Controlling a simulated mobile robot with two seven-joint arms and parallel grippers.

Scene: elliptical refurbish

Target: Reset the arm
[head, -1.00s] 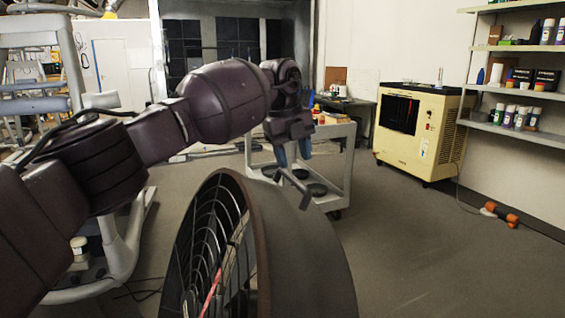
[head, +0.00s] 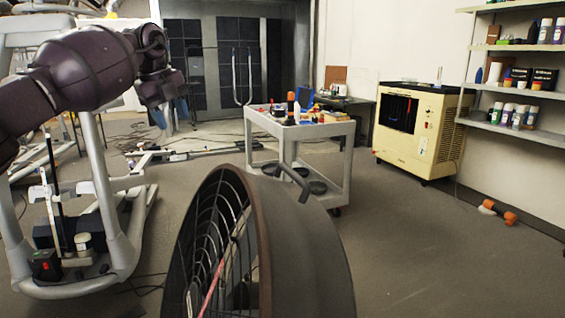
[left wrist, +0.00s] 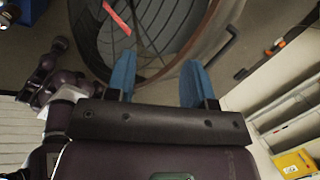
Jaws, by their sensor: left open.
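My left arm comes in from the left in the head view, dark purple and raised. Its gripper (head: 181,110) is at the upper left, in front of the dark doors, small and partly hidden by the wrist. In the left wrist view the two blue fingers of this gripper (left wrist: 158,78) are spread apart with nothing between them. Beyond the fingers shows the large round fan (left wrist: 150,25). In the head view the fan (head: 300,235) stands in the lower middle, to the right of and below the gripper. My right gripper is in neither view.
A grey cart (head: 345,135) with bottles and tools stands behind the fan. A yellow machine (head: 415,130) and a wall shelf (head: 520,90) are at the right. A grey metal frame (head: 120,225) stands at the left, below my arm. The floor at the right is mostly clear.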

